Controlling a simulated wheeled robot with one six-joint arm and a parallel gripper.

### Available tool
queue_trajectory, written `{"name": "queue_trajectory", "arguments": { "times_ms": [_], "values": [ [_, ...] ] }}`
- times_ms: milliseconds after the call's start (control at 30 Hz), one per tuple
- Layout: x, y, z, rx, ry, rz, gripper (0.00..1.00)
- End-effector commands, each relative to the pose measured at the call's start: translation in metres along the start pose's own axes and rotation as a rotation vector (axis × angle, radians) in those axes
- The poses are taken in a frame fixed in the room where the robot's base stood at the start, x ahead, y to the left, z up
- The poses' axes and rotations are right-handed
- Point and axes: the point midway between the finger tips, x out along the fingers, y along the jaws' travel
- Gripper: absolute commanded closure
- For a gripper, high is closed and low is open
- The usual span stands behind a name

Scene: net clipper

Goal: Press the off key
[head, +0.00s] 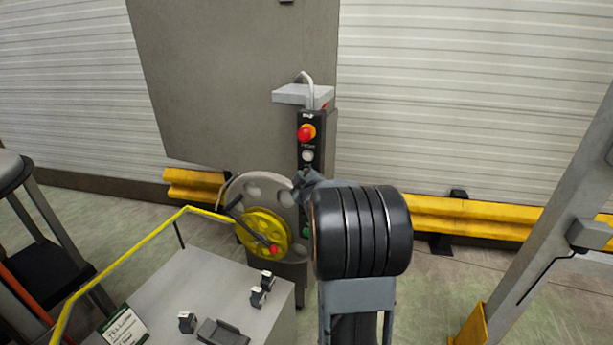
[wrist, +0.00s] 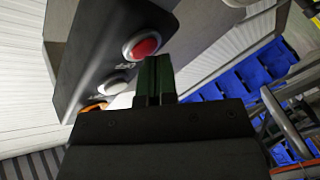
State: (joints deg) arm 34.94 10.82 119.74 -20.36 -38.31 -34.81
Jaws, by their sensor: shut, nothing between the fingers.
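A black upright control panel (head: 306,174) stands on the grey machine column. In the wrist view, a red round button (wrist: 142,46) in a pale ring sits on the panel (wrist: 90,50), with a white round button (wrist: 112,87) beside it. My gripper (head: 304,182) is at the panel, below the white button (head: 308,155) in the head view, and covers the part where the red button would be. In the wrist view the fingertips (wrist: 155,60) are shut and empty, close beside the red button. Contact cannot be told.
A red mushroom knob on a yellow-orange base (head: 305,132) tops the panel; its orange edge (wrist: 92,107) shows in the wrist view. A yellow handwheel (head: 262,235) and grey cabinet (head: 210,290) stand left. A yellow barrier (head: 480,217) runs behind. A grey post (head: 550,220) stands right.

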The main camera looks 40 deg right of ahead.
Motion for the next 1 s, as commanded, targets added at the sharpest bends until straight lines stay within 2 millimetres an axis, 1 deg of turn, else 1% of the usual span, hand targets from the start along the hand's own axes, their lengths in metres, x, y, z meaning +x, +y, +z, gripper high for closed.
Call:
{"name": "queue_trajectory", "arguments": {
  "times_ms": [233,533,867,1000],
  "values": [
    [-0.003,-0.002,-0.001,0.0,0.001,0.001,1.0],
    [-0.013,-0.008,-0.006,0.0,0.001,0.001,1.0],
    [-0.014,-0.007,-0.007,0.0,0.0,0.0,1.0],
    [-0.019,-0.011,-0.01,0.0,0.002,0.002,1.0]
  ]
}}
